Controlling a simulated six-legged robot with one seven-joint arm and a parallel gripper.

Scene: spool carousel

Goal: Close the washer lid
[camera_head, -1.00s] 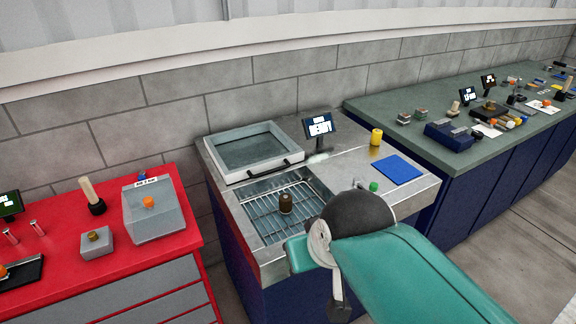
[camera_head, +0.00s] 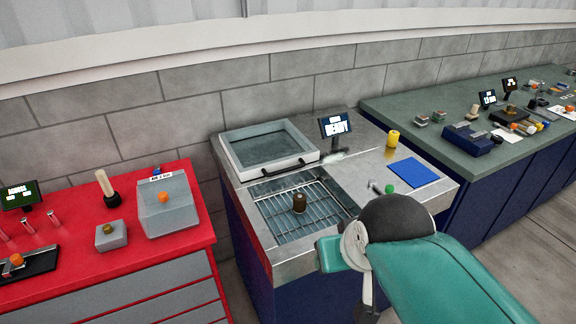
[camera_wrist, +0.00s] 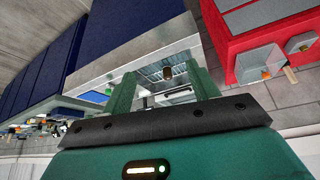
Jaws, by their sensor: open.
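The washer lid (camera_head: 268,148) is a pale frame with a clear panel and a black handle (camera_head: 292,168) along its front edge. It sits at the back of the steel-topped washer bench, behind the open basin (camera_head: 328,208), leaving the basin uncovered. A dark brown spool (camera_head: 299,202) stands on the wire rack in the basin and also shows in the wrist view (camera_wrist: 167,73). My gripper (camera_wrist: 164,88) is open and empty, its two green fingers apart with the basin beyond them. In the head view my arm hides the bench's front right corner, and the fingertips cannot be made out.
A small screen (camera_head: 336,125) stands right of the lid. A yellow spool (camera_head: 393,138), a blue mat (camera_head: 413,172) and a green knob (camera_head: 390,189) are on the bench's right side. A red bench (camera_head: 100,262) stands left, a cluttered green-topped bench (camera_head: 450,150) right.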

